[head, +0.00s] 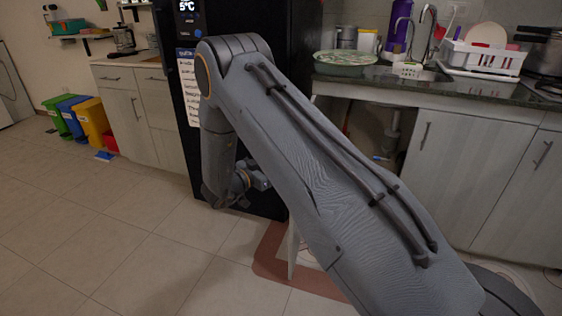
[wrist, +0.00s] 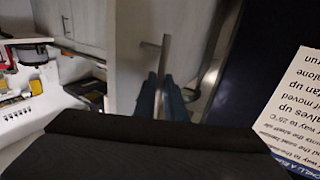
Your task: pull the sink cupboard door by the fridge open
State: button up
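The sink cupboard (head: 383,131) stands open in the head view, with pipes visible inside. A pale strip of its door (head: 292,250) shows below my arm, swung out from the cupboard front; my arm hides most of the door. My gripper (head: 262,182) is low in front of the fridge, its fingertips hidden there. In the wrist view a pale door panel (wrist: 128,78) carries a metal bar handle (wrist: 165,52). My blue fingers (wrist: 161,100) lie close on both sides of the handle's bar and appear closed on it.
The black fridge (head: 281,70) is directly behind my gripper, with a paper sheet (head: 188,88) on it. The counter (head: 400,86) holds a bowl and a dish rack (head: 484,57). Coloured bins (head: 92,122) stand far left. The tiled floor (head: 120,235) at left is clear.

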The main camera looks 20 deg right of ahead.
jog(key=shift+o, duration=0.5)
jog(key=shift+w+d+r, duration=0.1)
jog(key=shift+w+d, duration=0.15)
jog(key=shift+s+a, duration=0.1)
jog(key=shift+a, duration=0.2)
jog(key=v, duration=0.7)
jog(key=shift+s+a, duration=0.2)
jog(key=shift+a, duration=0.15)
